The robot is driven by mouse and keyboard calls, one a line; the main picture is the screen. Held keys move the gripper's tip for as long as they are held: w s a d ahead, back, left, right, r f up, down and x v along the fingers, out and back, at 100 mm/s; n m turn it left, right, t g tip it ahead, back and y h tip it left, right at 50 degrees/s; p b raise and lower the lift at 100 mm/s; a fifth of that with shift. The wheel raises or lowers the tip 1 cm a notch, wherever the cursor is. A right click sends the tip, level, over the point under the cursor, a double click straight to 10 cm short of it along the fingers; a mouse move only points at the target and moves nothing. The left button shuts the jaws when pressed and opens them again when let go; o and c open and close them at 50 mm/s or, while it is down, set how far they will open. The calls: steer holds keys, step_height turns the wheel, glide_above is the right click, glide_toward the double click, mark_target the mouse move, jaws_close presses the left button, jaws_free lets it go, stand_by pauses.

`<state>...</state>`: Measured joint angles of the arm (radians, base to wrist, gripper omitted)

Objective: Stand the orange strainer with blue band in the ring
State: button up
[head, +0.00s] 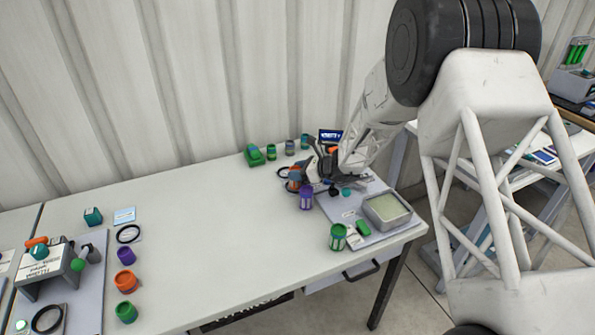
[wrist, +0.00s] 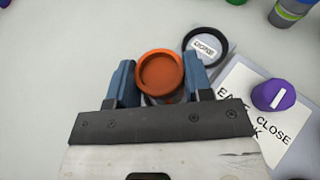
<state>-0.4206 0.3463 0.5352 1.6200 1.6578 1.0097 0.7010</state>
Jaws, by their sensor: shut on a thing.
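The orange strainer with blue band (head: 294,181) is at the back right of the table, at my gripper. In the wrist view the round orange top of the strainer (wrist: 160,73) sits between the two blue fingers of my gripper (wrist: 160,84), which is shut on it. Its lower part and the table under it are hidden there. A black ring (wrist: 206,46) with a card reading DONE inside lies just beyond the strainer, to its right; in the head view this ring (head: 283,171) shows beside the strainer, partly hidden. I cannot tell the strainer's height above the table.
A purple strainer (head: 306,198) stands close in front of my gripper. A green one (head: 338,237) and a tray (head: 388,211) are nearer the right edge. Another ring (head: 128,234) lies far left. The table's middle is clear.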

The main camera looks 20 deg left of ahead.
steer(key=o, duration=1)
steer(key=shift+d, duration=0.1)
steer(key=shift+v, duration=3.85)
